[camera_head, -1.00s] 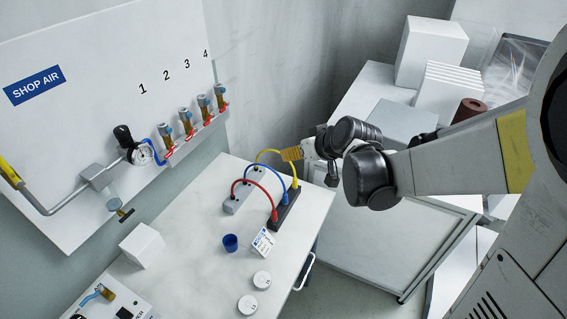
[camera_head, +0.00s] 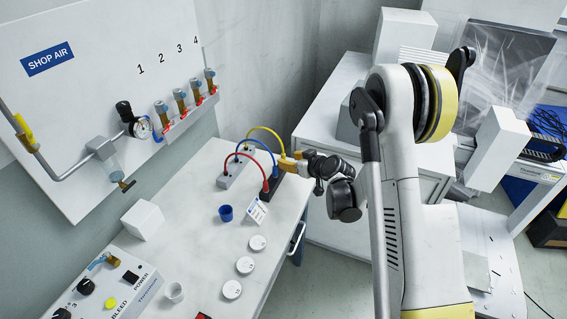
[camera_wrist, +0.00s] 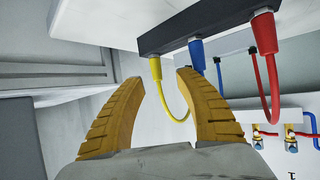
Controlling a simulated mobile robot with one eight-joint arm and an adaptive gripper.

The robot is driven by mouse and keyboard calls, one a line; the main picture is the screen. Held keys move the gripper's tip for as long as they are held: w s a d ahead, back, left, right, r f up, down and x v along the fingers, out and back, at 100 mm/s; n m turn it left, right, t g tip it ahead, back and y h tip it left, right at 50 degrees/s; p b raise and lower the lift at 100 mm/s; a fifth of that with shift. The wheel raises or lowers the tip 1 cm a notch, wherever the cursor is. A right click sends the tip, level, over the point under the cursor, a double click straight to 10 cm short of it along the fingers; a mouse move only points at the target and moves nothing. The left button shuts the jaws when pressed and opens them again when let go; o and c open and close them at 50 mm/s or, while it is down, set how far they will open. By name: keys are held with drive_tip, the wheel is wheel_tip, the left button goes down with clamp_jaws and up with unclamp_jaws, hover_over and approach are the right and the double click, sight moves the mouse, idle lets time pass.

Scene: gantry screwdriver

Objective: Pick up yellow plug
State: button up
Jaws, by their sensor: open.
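The yellow plug (camera_wrist: 155,68) is seated in the black socket block (camera_wrist: 180,36), with its yellow cable looping away. My gripper (camera_wrist: 160,79) is open in the wrist view, and the yellow plug shows between its two orange fingertips; I cannot tell whether they touch it. In the head view my gripper (camera_head: 288,164) is at the far end of the black block (camera_head: 265,188), and it hides the yellow plug there. The yellow cable (camera_head: 268,130) arches to a grey block (camera_head: 228,178).
A blue plug (camera_wrist: 197,54) and a red plug (camera_wrist: 264,30) sit in the same block, close beside the yellow one. A blue cup (camera_head: 226,213), a small sign (camera_head: 256,211) and white discs (camera_head: 245,265) stand nearer on the table. A white cabinet (camera_head: 325,215) stands right.

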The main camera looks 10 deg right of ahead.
sight(283, 155)
drive_tip(key=x, duration=0.1)
drive_tip(key=b+x, duration=0.1)
drive_tip(key=x, duration=0.1)
drive_tip(key=b+x, duration=0.1)
drive_tip(key=x, duration=0.1)
drive_tip(key=shift+w+d+r, duration=0.15)
drive_tip(key=shift+w, duration=0.3)
clamp_jaws()
